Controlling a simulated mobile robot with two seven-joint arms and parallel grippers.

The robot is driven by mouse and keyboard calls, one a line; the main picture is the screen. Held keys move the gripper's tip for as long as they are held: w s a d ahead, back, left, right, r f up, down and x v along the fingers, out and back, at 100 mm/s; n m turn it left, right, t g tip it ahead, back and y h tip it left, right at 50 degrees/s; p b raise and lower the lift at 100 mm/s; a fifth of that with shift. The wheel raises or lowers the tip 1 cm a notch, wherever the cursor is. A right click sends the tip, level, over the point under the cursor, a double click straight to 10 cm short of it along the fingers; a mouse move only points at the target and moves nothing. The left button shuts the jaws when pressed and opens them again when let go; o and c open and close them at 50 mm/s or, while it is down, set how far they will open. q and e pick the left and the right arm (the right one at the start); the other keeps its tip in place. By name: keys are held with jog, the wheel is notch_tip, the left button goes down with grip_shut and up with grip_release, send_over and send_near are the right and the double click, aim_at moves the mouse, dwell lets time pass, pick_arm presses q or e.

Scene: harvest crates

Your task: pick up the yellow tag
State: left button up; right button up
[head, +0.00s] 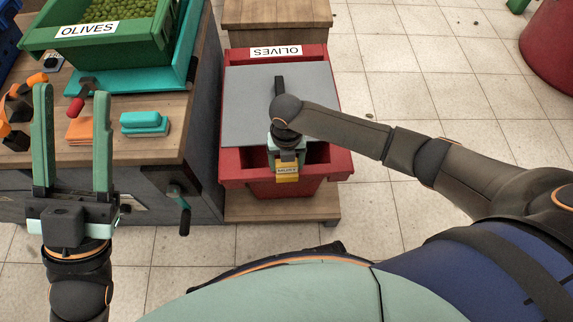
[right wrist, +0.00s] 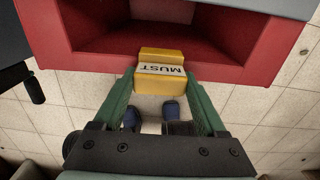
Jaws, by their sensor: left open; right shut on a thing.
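The yellow tag (head: 287,178) is at the front rim of the red crate (head: 240,180) in the head view. In the right wrist view the tag (right wrist: 160,83) carries a white strip reading MUST and sits between my green fingers, against the crate's rim (right wrist: 90,62). My right gripper (head: 286,158) is shut on the tag; it also shows in the right wrist view (right wrist: 160,74). I cannot tell whether the tag is still seated on the rim. My left gripper (head: 72,95) is open and empty, upright by the workbench at the left.
A grey panel (head: 240,105) with a black handle covers most of the red crate, labelled OLIVES. A green crate (head: 157,48) of olives stands on the workbench (head: 150,150), near a teal block (head: 144,121) and a red-handled tool (head: 76,106). The tiled floor at right is mostly clear.

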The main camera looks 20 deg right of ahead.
jog(key=shift+r, duration=0.5)
notch_tip(320, 180, up, 2)
jog(key=shift+r+p, duration=0.2)
jog(key=shift+p, duration=0.6)
jog(key=a+r, duration=0.1)
jog(key=a+r+p, duration=0.1)
jog(key=r, duration=0.1)
jog(key=shift+s+a+r+p, duration=0.25)
jog(key=shift+s+a+p, duration=0.05)
jog(key=shift+a+p, duration=0.1)
pick_arm(q)
jog(key=w+a+f+n+g+y+p, duration=0.1)
jog(key=w+f+n+g+y, duration=0.1)
jog(key=f+y, duration=0.3)
jog(key=w+a+f+n+g+y+p, duration=0.1)
jog(key=w+f+n+y, duration=0.3)
jog(key=f, duration=0.4)
jog(key=shift+w+n+g+y+p, duration=0.4)
jog(key=shift+w+n, duration=0.2)
pick_arm(e)
jog(key=s+a+r, duration=0.3)
jog(key=a+r, duration=0.3)
jog(key=a, duration=0.4)
jog(key=shift+a, duration=0.4)
pick_arm(q)
jog(key=shift+d, duration=0.1)
